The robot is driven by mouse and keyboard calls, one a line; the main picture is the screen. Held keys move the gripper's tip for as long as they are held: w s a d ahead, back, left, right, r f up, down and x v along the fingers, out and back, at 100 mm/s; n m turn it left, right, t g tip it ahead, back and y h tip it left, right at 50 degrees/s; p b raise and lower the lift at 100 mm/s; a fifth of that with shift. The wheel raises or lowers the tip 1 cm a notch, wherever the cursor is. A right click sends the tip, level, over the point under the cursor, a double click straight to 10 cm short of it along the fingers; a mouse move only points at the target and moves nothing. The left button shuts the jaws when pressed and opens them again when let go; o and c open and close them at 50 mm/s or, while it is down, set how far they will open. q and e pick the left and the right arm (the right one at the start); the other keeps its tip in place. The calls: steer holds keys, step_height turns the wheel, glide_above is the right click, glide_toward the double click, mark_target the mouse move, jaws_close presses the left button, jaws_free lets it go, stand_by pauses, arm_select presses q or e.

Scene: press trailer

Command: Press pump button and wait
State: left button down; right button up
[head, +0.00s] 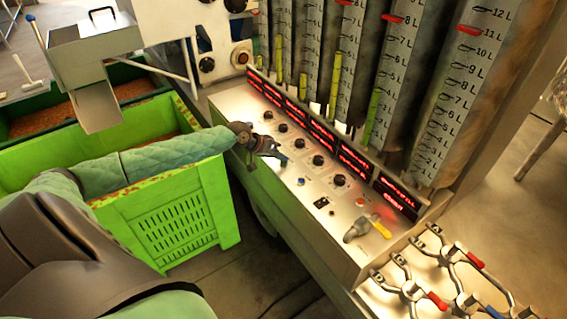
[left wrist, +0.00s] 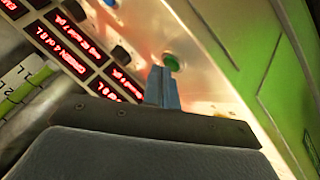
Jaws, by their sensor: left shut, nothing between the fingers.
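The control panel (head: 290,170) is a pale metal ledge with a row of black knobs, small buttons and red lit displays. My left gripper (head: 280,158) is over the panel's near left edge, its arm coming in across the green crate. In the left wrist view its fingers (left wrist: 163,88) are shut with nothing between them. Their tips are at a round green button (left wrist: 172,62) on the panel; I cannot tell whether they touch it. In the head view that button is hidden behind the gripper. My right gripper is not in view.
Tall graduated cylinders (head: 400,85) with red markers rise behind the panel. A yellow-handled valve (head: 380,228) and several red- and blue-handled valves (head: 430,298) are at the lower right. A bright green crate (head: 180,215) stands left of the panel.

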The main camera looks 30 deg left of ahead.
arm_select(q)
steer(key=shift+f, duration=0.25)
steer(key=shift+r+p, duration=0.65)
steer(key=shift+r, duration=0.2)
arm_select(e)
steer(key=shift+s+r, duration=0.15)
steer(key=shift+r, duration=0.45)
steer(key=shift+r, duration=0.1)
